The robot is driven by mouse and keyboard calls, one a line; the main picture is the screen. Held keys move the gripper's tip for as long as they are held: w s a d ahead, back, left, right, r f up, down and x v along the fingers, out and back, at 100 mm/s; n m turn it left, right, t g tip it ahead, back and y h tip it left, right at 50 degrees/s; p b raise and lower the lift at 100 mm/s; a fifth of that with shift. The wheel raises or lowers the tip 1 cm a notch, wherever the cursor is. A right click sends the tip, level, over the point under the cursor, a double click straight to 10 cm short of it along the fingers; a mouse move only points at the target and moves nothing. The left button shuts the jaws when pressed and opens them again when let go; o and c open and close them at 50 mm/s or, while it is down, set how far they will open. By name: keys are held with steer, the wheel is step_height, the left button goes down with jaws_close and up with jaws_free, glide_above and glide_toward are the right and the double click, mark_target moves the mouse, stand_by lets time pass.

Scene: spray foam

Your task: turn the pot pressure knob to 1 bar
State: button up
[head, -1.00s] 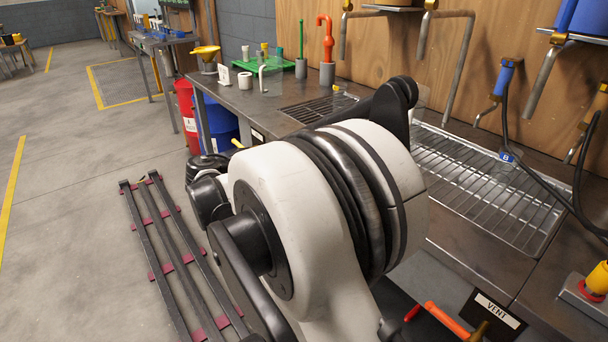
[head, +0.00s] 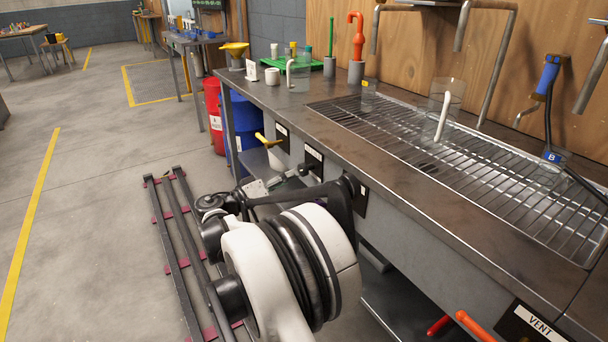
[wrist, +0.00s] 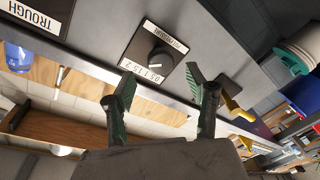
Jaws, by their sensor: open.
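The pot pressure knob (wrist: 160,58) is a round dark knob on a black square panel in the wrist view. A white scale label with numbers from 0 to 2 and a name label, both turned over, flank it. I cannot tell its exact setting. My gripper (wrist: 160,76) is open, with its two greenish fingers apart on either side of the knob's line and nothing between them. The fingertips appear short of the knob, not touching it. In the head view, the panel (head: 313,158) is on the bench front, just beyond my arm; the knob is too small there to read.
A panel labelled TROUGH (wrist: 38,14) is beside the knob panel in the wrist view. A yellow handle (wrist: 232,106) juts out on the other side, close to the right finger. The bench top (head: 285,93) overhangs the front. Red and blue drums stand beyond.

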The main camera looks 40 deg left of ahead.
mark_target(301, 171)
steer(key=w+b, duration=0.1)
steer(key=w, duration=0.2)
steer(key=w+d, duration=0.1)
steer(key=w, duration=0.2)
steer(key=shift+w+d+b, duration=0.15)
steer(key=shift+w+b, duration=0.2)
steer(key=shift+w, duration=0.05)
steer(key=c, duration=1.2)
